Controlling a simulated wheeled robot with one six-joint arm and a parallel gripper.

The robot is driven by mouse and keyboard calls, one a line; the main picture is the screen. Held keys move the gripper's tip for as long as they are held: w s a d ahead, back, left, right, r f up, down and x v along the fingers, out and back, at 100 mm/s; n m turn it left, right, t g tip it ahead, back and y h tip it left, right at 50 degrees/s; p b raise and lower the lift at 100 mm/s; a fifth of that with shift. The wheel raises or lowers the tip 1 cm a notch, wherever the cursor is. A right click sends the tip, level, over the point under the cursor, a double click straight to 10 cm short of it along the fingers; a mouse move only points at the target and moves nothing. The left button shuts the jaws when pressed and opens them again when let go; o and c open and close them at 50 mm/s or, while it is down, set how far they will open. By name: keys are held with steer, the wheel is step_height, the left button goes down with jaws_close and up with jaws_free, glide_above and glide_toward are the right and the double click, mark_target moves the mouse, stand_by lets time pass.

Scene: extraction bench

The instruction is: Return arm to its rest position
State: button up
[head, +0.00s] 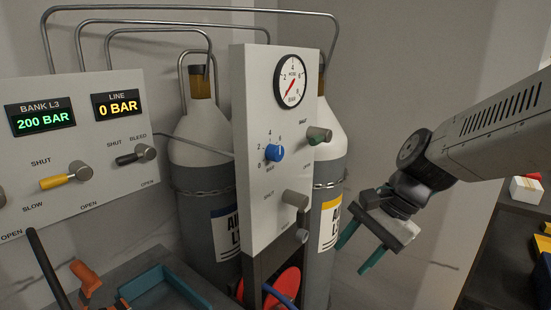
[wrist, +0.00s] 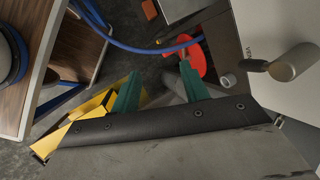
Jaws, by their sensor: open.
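My gripper (head: 361,247) shows in the head view at the right, at the end of my arm reaching in from the right edge. Its two green fingers are apart with nothing between them. It hangs in free air to the right of the grey-white gauge panel (head: 258,200) and the gas cylinders, touching neither. In the wrist view my gripper (wrist: 160,90) also shows open, with a red disc (wrist: 190,58) and blue hoses beyond the fingers.
A left panel (head: 100,190) reads 200 BAR and 0 BAR. The gauge panel carries a blue knob (head: 274,153) and grey-green handles. Two cylinders (head: 205,145) stand behind. A dark shelf (head: 500,240) with small items is at the right. A blue tray (head: 165,288) lies at front left.

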steer(key=s+d+r+n+h, duration=0.1)
steer(key=s+d+n+h, duration=0.1)
steer(key=s+d+n, duration=0.3)
steer(key=s+d+r+n+t+h, duration=0.1)
steer(key=s+d+r+n+h, duration=0.1)
steer(key=s+d, duration=0.4)
steer(key=s+n+h, duration=0.1)
steer(key=s+n, duration=0.1)
steer(key=s, duration=0.3)
steer(key=shift+s+n+h, duration=0.25)
steer(key=shift+n+h, duration=0.05)
steer(key=shift+n, duration=0.1)
